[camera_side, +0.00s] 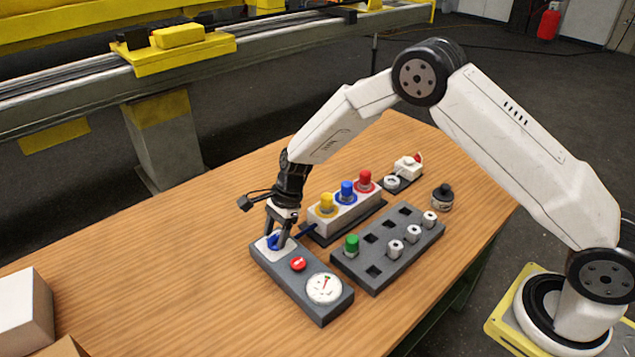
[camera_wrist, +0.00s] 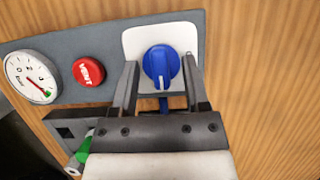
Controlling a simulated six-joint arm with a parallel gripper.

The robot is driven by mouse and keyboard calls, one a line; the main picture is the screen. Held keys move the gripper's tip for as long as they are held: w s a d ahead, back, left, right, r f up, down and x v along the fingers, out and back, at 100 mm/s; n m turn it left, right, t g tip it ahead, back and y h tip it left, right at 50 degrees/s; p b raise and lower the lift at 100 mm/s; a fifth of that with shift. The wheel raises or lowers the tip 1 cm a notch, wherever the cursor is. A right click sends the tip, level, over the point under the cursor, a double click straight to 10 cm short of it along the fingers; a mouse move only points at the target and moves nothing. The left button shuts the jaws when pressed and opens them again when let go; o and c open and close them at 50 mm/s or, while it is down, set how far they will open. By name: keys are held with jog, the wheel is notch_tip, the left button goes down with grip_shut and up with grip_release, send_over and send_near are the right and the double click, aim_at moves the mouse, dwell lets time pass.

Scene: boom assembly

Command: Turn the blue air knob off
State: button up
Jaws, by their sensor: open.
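The blue air knob (camera_side: 274,241) sits on a white plate at the far left end of a grey panel (camera_side: 305,293). In the wrist view the blue knob (camera_wrist: 161,66) is round with a raised grip bar and a white line, and the bar points roughly up and down in that picture. My gripper (camera_side: 279,235) is over the knob, pointing down. In the wrist view its two fingers (camera_wrist: 161,85) are open, one on each side of the knob, with gaps between. I cannot tell the exact height of the fingertips over the panel.
The panel also has a red VENT button (camera_wrist: 88,71) and a round gauge (camera_wrist: 31,77). A grey block with a green knob (camera_side: 351,245) stands close by, and a box with yellow, blue and red knobs (camera_side: 345,205) stands behind. Cardboard boxes (camera_side: 25,312) are at the left.

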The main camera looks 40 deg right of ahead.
grip_shut()
jog(key=shift+n, duration=0.4)
jog(key=n+g, duration=0.1)
jog(key=n, duration=0.2)
jog(key=shift+w+g, duration=0.1)
jog(key=shift+g, duration=0.2)
jog(key=n+g+h, duration=0.1)
jog(key=n, duration=0.3)
jog(key=shift+w+n, duration=0.1)
jog(key=shift+n, duration=0.3)
jog(key=n+g+h, duration=0.1)
jog(key=n, duration=0.3)
jog(key=shift+n+h, duration=0.3)
jog(key=shift+h, duration=0.1)
jog(key=n+h, duration=0.1)
jog(key=n, duration=0.3)
jog(key=shift+a+n+g+h, duration=0.1)
jog(key=shift+n+g+h, duration=0.3)
